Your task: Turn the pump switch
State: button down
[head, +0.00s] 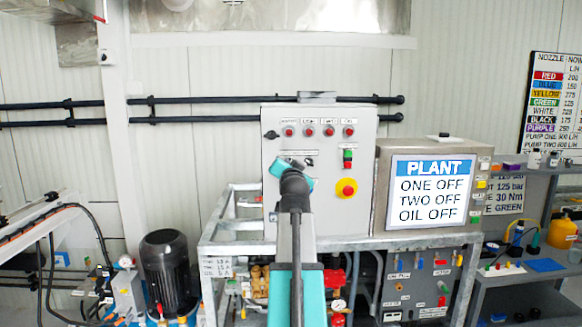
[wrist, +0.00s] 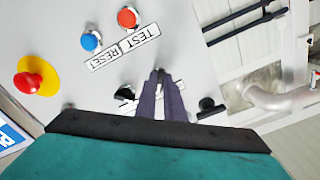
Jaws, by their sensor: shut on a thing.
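The grey control panel (head: 290,215) stands straight ahead. In the wrist view my gripper (wrist: 159,76) is at the panel face, its two dark fingers close together. It is shut on a small switch, mostly hidden between the fingers. A black knob (wrist: 125,95) sits just left of the fingers, beside a partly covered label; it also shows in the head view (head: 308,161). In the head view my arm covers the fingertips and the gripped switch. The display (head: 430,190) reads PLANT, ONE OFF, TWO OFF, OIL OFF.
A red emergency button (wrist: 31,83) on yellow, a blue button (wrist: 90,41) and an orange button (wrist: 128,17) are close by. Another black knob (wrist: 207,105) is right of the fingers. Red lamps (head: 308,131) line the panel top. A metal frame (head: 235,248) stands below.

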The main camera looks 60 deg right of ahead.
jog(key=shift+f+m, duration=0.15)
jog(key=shift+m, duration=0.75)
jog(key=c, duration=1.9)
grip_release()
jog(key=shift+s+a, duration=0.1)
jog(key=shift+a, duration=0.05)
jog(key=shift+o, duration=0.2)
jog(key=shift+s+a, duration=0.1)
jog(key=b+v, duration=0.3)
jog(key=v, duration=1)
jog(key=shift+a+b, duration=0.2)
jog(key=shift+b, duration=0.15)
